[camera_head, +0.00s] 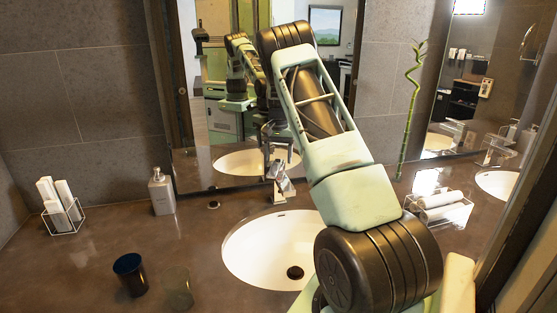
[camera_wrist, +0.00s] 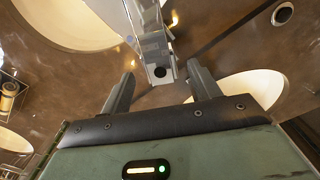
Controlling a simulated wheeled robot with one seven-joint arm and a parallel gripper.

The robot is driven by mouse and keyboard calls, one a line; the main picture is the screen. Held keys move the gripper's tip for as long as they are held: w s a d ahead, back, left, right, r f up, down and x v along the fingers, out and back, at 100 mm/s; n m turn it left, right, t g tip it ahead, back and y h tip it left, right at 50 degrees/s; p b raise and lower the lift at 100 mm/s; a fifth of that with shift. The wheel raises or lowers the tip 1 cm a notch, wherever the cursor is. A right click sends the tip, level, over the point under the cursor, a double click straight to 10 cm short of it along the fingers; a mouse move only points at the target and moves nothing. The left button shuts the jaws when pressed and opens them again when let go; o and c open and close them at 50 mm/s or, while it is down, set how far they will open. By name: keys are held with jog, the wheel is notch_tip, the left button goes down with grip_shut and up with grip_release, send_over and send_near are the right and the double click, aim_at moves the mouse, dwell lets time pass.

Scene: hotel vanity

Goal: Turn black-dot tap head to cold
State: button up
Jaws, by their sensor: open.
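The chrome tap (camera_head: 281,181) stands behind the white basin, below the mirror, in the head view. In the wrist view the tap (camera_wrist: 154,42) comes in from the top, with a dark round spot (camera_wrist: 160,72) on its near end. My gripper (camera_wrist: 161,70) is open, with one finger on each side of the tap's end and a visible gap on both sides. It holds nothing. In the head view my arm hides much of the gripper, and the tap head's turn is hard to tell.
The white basin (camera_head: 248,252) lies in the brown counter. A dark cup (camera_head: 130,274), a clear glass (camera_head: 178,288), a soap bottle (camera_head: 161,192) and a towel rack (camera_head: 64,218) stand left. Another towel rack (camera_head: 464,213) and a bamboo stem (camera_head: 408,115) stand right. The mirror (camera_head: 215,165) is close behind.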

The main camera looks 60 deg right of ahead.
jog(key=shift+f, duration=1.35)
grip_shut()
jog(key=shift+n, duration=0.3)
jog(key=n, duration=0.3)
jog(key=shift+b, duration=0.35)
jog(key=n, duration=0.3)
jog(key=shift+n, duration=0.3)
jog(key=n, duration=0.6)
jog(key=shift+b, duration=0.3)
jog(key=shift+n, duration=0.3)
